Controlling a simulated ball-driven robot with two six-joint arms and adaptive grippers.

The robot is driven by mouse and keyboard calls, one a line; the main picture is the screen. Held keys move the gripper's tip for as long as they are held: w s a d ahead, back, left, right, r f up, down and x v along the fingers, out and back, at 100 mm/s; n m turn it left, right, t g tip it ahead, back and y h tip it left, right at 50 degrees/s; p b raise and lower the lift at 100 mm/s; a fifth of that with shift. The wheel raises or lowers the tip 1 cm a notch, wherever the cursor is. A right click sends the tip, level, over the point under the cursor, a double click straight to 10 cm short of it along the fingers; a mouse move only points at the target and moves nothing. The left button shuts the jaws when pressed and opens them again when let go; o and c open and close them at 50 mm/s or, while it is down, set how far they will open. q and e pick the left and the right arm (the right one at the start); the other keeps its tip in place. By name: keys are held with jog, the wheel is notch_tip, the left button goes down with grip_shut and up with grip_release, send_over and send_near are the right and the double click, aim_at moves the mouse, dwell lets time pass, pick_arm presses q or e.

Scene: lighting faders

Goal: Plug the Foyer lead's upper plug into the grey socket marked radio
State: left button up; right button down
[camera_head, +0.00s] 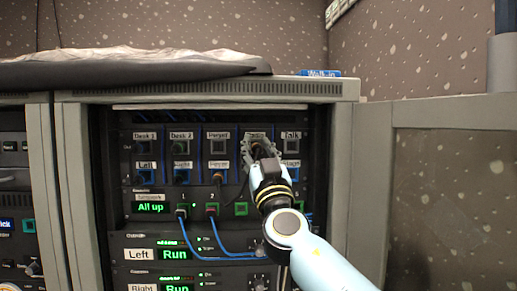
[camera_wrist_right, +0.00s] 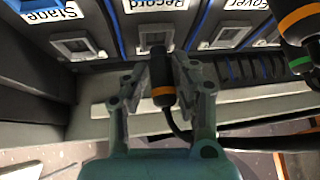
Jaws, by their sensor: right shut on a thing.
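My right gripper (camera_head: 257,147) is in front of the upper row of the rack's patch panel, fourth column. In the right wrist view the gripper (camera_wrist_right: 160,88) is shut on a black plug with an orange band (camera_wrist_right: 160,75), whose cable trails off below. The plug's tip overlaps the grey socket (camera_wrist_right: 155,33) above the Record label; I cannot tell whether it is in it. That socket's own label (camera_head: 255,134) is partly covered and unreadable. Another orange-banded plug (camera_wrist_right: 298,25) is near the Foyer label; the head view shows a plug (camera_head: 218,179) under Foyer.
Grey Talk socket (camera_head: 290,147) is right of my gripper; further sockets lie left. Blue leads (camera_head: 190,243) hang from the unit below. An open cabinet door (camera_head: 455,200) stands at the right. My right forearm covers the rack's lower right.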

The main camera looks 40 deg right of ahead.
pick_arm(q)
jog(key=shift+s+f+b, duration=0.1)
jog(key=shift+f+b, duration=0.25)
jog(key=shift+f, duration=0.05)
dwell(0.5)
jog(key=shift+s+f+b, duration=0.25)
jog(key=shift+f+b, duration=0.45)
jog(key=shift+f, duration=0.1)
pick_arm(e)
jog(key=shift+w+d, duration=0.4)
jog(key=shift+w, duration=0.25)
dwell(0.3)
pick_arm(q)
jog(key=shift+s+a+f+b, duration=0.1)
jog(key=shift+s+f+b, duration=0.2)
jog(key=shift+f+b, duration=0.15)
pick_arm(e)
jog(key=shift+w+d+r, duration=0.15)
jog(key=shift+w+r, duration=0.1)
jog(key=shift+r, duration=0.05)
dwell(0.4)
dwell(0.5)
